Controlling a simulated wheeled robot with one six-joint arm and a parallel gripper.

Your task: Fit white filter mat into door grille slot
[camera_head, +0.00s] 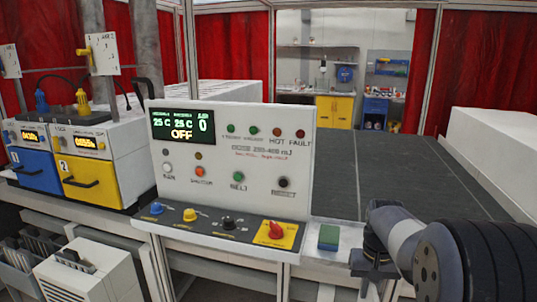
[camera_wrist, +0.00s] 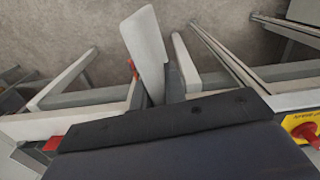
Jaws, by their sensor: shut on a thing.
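My gripper (camera_head: 372,270) is low at the right of the control panel, in front of the dark bench, in the head view. In the wrist view my gripper (camera_wrist: 162,92) is shut on a pale, flat slab, which looks like the white filter mat (camera_wrist: 148,45). The slab stands out tilted beyond the dark gripper body, its lower end hidden behind it. In the head view I cannot make out the mat. I cannot pick out the door grille slot in either view.
The control panel (camera_head: 235,155) stands left of my arm, with a red knob on a yellow plate (camera_head: 277,234). Pale frame bars (camera_wrist: 80,80) and grey floor lie below my gripper. A white box (camera_head: 88,272) stands lower left.

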